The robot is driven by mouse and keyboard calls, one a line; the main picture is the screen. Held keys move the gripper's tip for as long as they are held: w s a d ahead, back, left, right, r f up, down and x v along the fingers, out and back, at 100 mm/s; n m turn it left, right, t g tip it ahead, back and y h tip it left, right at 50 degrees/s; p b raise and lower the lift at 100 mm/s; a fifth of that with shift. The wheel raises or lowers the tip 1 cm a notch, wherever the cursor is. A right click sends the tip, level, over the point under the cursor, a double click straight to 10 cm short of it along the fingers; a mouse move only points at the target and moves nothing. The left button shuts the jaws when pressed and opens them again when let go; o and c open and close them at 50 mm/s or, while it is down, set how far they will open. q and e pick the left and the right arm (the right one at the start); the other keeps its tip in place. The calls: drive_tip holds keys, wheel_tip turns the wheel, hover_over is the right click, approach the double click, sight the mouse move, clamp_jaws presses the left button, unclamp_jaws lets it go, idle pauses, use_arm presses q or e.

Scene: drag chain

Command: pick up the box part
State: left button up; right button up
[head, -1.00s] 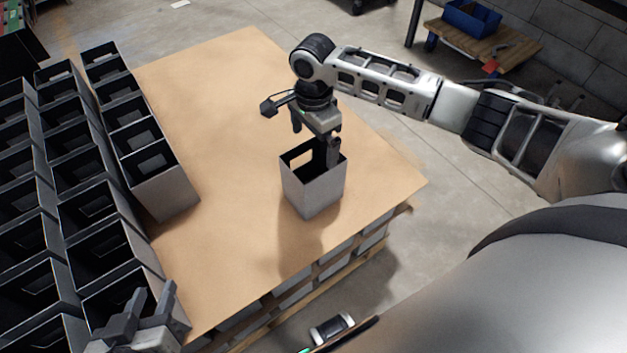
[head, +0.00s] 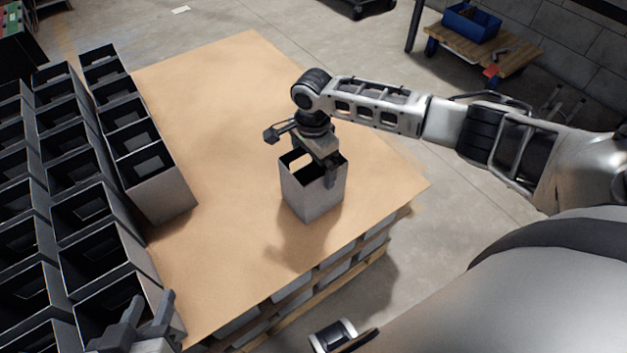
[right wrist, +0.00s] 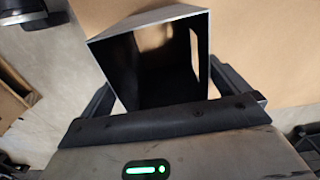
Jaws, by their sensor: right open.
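The box part, a grey open-topped box (head: 312,197) with a cut-out in a wall, stands upright on the brown tabletop. It also shows in the right wrist view (right wrist: 118,66), its dark opening facing the camera. My right gripper (head: 322,168) is open, low over the box's top. In the right wrist view its fingers (right wrist: 165,90) stand on either side of the box; whether they touch the walls I cannot tell. My left gripper (head: 150,312) is open and empty at the lower left, over the rows of boxes.
Several rows of similar dark-lined boxes (head: 160,192) fill the table's left side. The brown tabletop (head: 215,110) is bare around the single box. A wooden cart with a blue bin (head: 470,22) stands apart at the back right.

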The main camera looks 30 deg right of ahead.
drive_tip(key=shift+f+p, duration=0.25)
drive_tip(key=shift+p, duration=0.2)
idle(0.4)
drive_tip(key=c, duration=1.5)
drive_tip(key=shift+c, duration=0.2)
